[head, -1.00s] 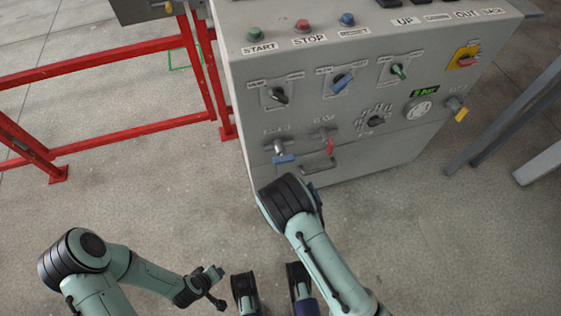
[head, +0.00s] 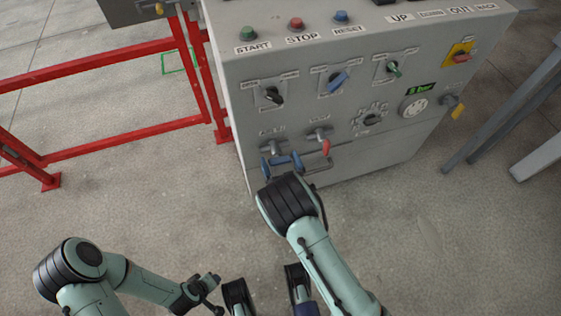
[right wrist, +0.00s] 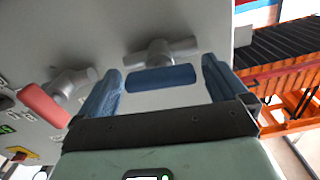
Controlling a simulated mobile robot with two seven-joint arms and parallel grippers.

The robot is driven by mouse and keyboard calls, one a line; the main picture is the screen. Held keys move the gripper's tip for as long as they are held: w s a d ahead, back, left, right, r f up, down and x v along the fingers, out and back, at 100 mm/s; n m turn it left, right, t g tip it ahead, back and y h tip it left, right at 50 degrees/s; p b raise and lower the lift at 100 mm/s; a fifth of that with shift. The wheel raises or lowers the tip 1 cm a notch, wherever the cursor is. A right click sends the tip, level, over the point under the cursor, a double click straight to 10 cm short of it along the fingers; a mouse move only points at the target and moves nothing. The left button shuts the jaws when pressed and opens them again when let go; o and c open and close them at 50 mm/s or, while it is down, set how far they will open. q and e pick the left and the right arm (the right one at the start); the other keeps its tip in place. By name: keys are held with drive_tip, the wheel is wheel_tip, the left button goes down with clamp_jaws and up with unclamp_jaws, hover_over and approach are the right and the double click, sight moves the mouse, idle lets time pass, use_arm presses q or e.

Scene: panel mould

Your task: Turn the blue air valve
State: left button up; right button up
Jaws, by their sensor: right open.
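The blue air valve is a silver tap with a blue lever handle (head: 282,160), low on the left of the grey panel's front. The handle also shows in the right wrist view (right wrist: 160,78), lying level below its silver body (right wrist: 160,51). My right gripper (head: 282,165) is open, its blue fingers on either side of the handle. In the right wrist view the gripper (right wrist: 161,85) has a gap between each finger and the handle. My left gripper (head: 207,289) is low at left, away from the panel; its opening is unclear.
Knobs and buttons cover the grey cabinet (head: 230,110). A red rail (head: 110,65) stands left; grey legs (head: 510,110) stand right.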

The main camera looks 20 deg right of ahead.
drive_tip(key=c, duration=1)
drive_tip(key=shift+n+p, duration=0.3)
drive_tip(key=shift+n, duration=0.5)
use_arm(q)
drive_tip(key=shift+w+d+r, duration=0.1)
drive_tip(key=shift+w+r, duration=0.4)
use_arm(e)
drive_tip(key=o, duration=1)
use_arm(q)
drive_tip(key=shift+s+d+r+p, duration=0.35)
drive_tip(key=shift+s+r+p, duration=0.1)
drive_tip(key=shift+s, duration=0.2)
use_arm(e)
drive_tip(key=s, duration=1.3)
drive_tip(key=shift+s+d, duration=0.2)
drive_tip(key=shift+d, duration=0.05)
